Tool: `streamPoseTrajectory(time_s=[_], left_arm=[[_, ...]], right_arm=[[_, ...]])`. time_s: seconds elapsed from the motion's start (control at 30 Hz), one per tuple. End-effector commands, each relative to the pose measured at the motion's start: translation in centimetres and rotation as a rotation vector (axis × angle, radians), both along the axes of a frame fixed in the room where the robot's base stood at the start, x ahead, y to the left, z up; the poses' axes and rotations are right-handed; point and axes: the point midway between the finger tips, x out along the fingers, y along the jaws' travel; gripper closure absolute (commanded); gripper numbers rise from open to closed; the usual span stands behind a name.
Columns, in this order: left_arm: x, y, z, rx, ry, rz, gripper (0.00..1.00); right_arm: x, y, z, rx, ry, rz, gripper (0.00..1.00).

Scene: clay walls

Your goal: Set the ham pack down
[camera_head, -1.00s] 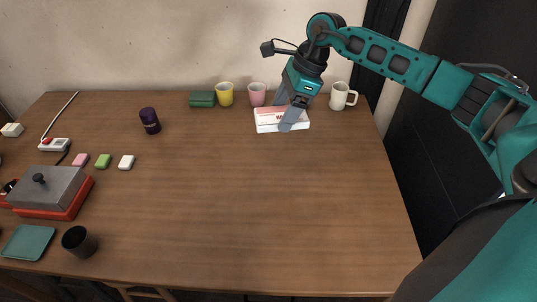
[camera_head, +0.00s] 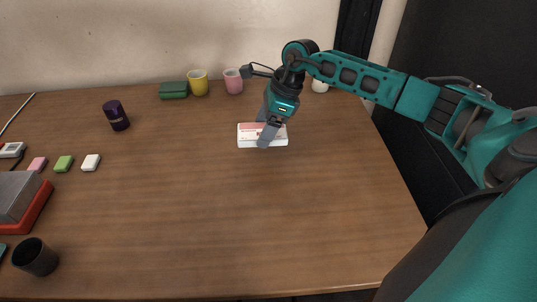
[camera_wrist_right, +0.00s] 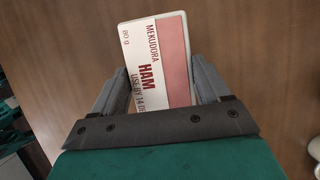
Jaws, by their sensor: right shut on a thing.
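The ham pack (camera_head: 249,141) is a flat white and pink box with red lettering. In the head view it is at the back right part of the wooden table (camera_head: 215,205). It also shows in the right wrist view (camera_wrist_right: 155,55), with "HAM" readable. My right gripper (camera_head: 267,133) is shut on the pack, one finger on each side of it. I cannot tell whether the pack touches the table or is held just above it. The pack's near end is hidden by the gripper in the wrist view. My left gripper is not in view.
A green box (camera_head: 173,90), a yellow cup (camera_head: 198,83) and a pink cup (camera_head: 233,81) stand along the back edge. A white mug (camera_head: 320,86) is partly hidden behind my arm. The table's middle and front are clear.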

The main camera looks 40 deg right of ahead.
Motion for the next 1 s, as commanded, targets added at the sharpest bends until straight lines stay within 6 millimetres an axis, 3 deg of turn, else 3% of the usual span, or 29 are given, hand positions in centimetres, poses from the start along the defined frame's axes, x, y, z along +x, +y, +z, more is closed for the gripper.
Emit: streamPoseTrajectory(time_s=[0.03,0.27,0.53,0.93,0.97,1.0], left_arm=[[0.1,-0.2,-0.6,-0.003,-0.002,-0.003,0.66],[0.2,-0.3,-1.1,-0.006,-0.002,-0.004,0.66],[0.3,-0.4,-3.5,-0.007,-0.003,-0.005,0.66],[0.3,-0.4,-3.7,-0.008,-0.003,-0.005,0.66],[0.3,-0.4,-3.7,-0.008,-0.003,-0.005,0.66],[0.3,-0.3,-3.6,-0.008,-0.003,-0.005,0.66]], right_arm=[[0.0,0.2,-1.2,0.001,0.000,0.002,0.56],[0.0,0.5,-2.4,0.002,0.001,0.005,0.56],[0.0,1.2,-6.2,0.001,0.000,0.010,0.56],[0.0,1.2,-6.5,0.001,0.000,0.010,0.56],[0.0,1.2,-6.5,0.001,0.000,0.010,0.23],[0.0,1.2,-6.4,0.001,0.000,0.010,0.19]])
